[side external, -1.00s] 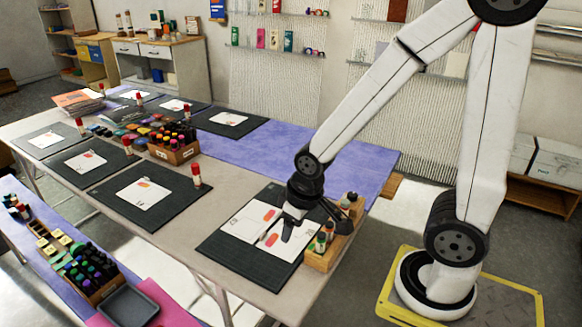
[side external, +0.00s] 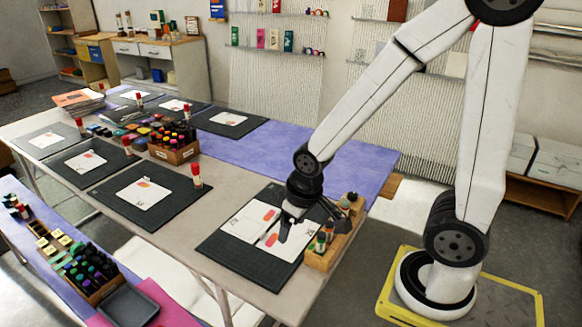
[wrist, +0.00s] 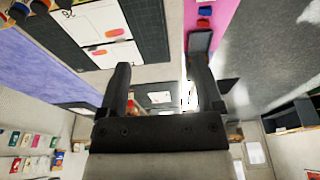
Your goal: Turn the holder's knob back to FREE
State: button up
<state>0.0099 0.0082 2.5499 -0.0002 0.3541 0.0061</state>
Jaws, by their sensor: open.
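The wooden holder (side external: 318,262) stands at the right end of the table, beside a dark mat (side external: 228,251). It carries several small bottles or pots; no knob or FREE marking can be made out. My gripper (side external: 286,228) hangs over the sheets on this mat, left of the holder and apart from it. In the wrist view my gripper (wrist: 160,70) has its two dark fingers spread with nothing between them. A white sheet (wrist: 82,25) with orange shapes shows beyond the left finger. A few bottle tops (wrist: 18,10) show at the upper left corner.
A wooden box of markers (side external: 172,153) stands mid-table. A side bench at the lower left holds more markers and a grey tray (side external: 130,305). Purple cloth (side external: 260,155) behind is mostly bare.

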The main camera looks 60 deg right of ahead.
jog(key=w+d+f+m, duration=0.1)
jog(key=w+d+m, duration=0.35)
jog(key=d, duration=0.35)
jog(key=m+g, duration=0.3)
jog(key=m, duration=0.9)
send_over(352, 194)
jog(key=shift+n, duration=0.25)
notch_tip(352, 194, down, 8)
jog(key=shift+r, duration=0.1)
jog(key=shift+s+f, duration=0.1)
jog(key=shift+f, duration=3.8)
grip_shut()
